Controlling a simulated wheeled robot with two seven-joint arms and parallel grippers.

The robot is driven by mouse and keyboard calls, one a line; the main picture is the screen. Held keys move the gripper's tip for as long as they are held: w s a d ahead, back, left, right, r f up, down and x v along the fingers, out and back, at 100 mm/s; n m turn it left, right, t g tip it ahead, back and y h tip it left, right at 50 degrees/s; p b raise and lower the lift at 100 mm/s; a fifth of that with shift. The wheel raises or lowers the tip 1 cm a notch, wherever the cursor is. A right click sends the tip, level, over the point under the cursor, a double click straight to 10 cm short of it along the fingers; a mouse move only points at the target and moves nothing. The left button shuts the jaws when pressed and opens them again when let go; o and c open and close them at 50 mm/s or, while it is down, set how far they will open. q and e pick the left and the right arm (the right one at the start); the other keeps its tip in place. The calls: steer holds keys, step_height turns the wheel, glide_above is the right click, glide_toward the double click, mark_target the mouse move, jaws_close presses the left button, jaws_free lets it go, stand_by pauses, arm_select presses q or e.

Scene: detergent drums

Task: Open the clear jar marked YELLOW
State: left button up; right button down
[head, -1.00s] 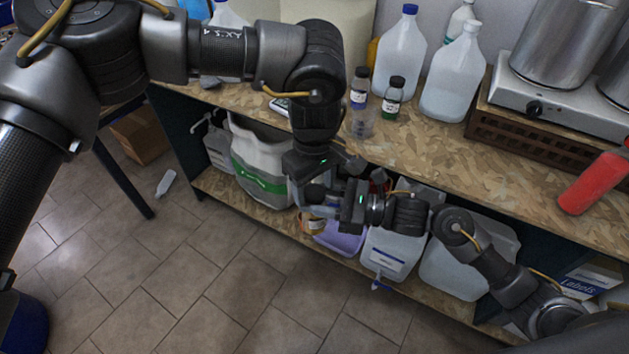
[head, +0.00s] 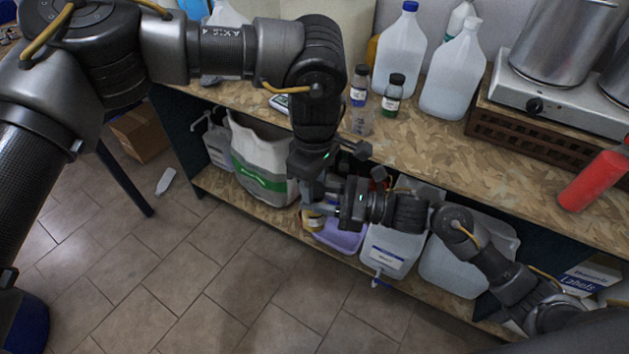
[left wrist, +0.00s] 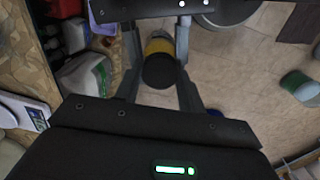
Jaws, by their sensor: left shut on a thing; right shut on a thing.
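The clear jar marked YELLOW has a dark lid (left wrist: 160,71) and a yellow band (left wrist: 159,46) in the left wrist view. In the head view only a small yellowish part of the jar (head: 312,218) shows, below the meeting grippers. My left gripper (head: 314,193) comes from above, and its fingers stand on both sides of the lid, shut on it. My right gripper (head: 322,208) reaches in from the right at the same spot and is shut on the jar's body. The grippers hide most of the jar, so I cannot tell whether the lid is loose.
The wooden counter (head: 430,150) holds two small bottles, large clear jugs (head: 455,75) and a hot plate (head: 560,110). On the lower shelf stand a white-green bag (head: 262,160), a purple tub (head: 340,236) and jugs (head: 392,250).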

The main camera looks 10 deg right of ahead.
stand_by(0.8)
arm_select(q)
steer(key=o, duration=1.1)
